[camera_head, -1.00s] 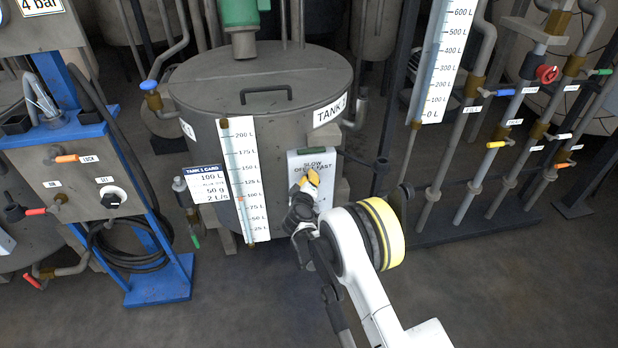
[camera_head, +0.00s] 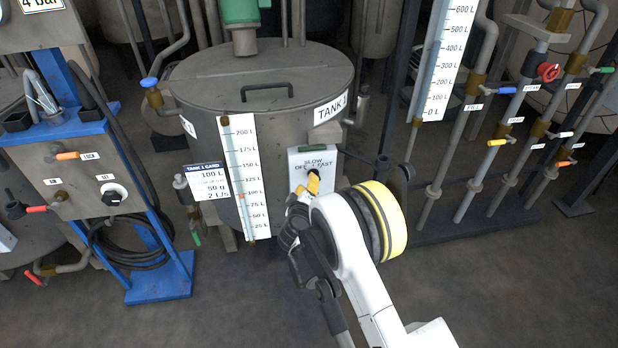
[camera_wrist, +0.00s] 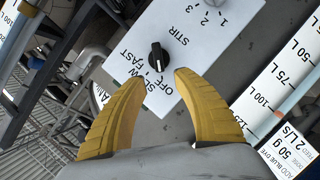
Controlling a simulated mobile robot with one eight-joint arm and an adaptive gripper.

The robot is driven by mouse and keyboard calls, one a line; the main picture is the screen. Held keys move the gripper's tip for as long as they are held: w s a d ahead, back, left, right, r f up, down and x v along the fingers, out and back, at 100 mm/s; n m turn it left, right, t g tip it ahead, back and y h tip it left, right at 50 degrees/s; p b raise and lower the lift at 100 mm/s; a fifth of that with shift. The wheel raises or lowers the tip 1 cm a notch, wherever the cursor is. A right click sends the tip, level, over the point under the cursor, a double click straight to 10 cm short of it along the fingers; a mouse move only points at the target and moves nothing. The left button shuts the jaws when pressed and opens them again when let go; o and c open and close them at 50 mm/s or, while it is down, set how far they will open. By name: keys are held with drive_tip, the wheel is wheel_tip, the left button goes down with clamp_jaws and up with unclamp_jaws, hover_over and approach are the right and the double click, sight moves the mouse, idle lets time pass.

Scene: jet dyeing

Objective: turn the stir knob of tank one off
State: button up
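The stir knob (camera_wrist: 158,60) is a small black knob with a pale mark, on a white panel (camera_wrist: 200,50) lettered STIR, OFF, SLOW and FAST. I cannot tell for sure which word its mark points to. In the head view the panel (camera_head: 325,157) is on the front of tank one (camera_head: 265,95), and the knob is partly hidden behind my gripper. My gripper (camera_wrist: 160,79) has two yellow fingers, spread apart and empty. The knob shows just beyond the gap between the fingertips, apparently untouched. In the head view my gripper (camera_head: 312,184) is close in front of the panel.
A level scale (camera_head: 245,180) and a tank card (camera_head: 207,182) are left of the panel. A blue stand (camera_head: 158,280) with a hose is at the left. Pipes with coloured valves (camera_head: 496,143) stand at the right. The floor in front is clear.

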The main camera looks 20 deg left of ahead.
drive_tip(key=v, duration=0.5)
drive_tip(key=shift+s, duration=0.15)
drive_tip(key=d+r+m+g+h, duration=0.2)
drive_tip(key=d+r+m, duration=0.2)
drive_tip(key=d+r, duration=0.85)
drive_tip(key=d+r+m+g+h, duration=0.25)
drive_tip(key=d+r, duration=0.65)
drive_tip(key=d, duration=0.7)
drive_tip(key=s+d+m+g, duration=0.1)
drive_tip(key=s+d+m, duration=0.1)
drive_tip(key=s+d, duration=0.3)
drive_tip(key=s+d+r+m+g, duration=0.1)
drive_tip(key=s+d, duration=0.5)
drive_tip(key=s, duration=0.8)
drive_tip(key=s+d+r+m+g, duration=0.1)
drive_tip(key=s+d+m, duration=0.3)
drive_tip(key=s, duration=0.5)
drive_tip(key=shift+s+d+y, duration=0.35)
drive_tip(key=shift+d+y, duration=0.1)
drive_tip(key=shift+d, duration=0.75)
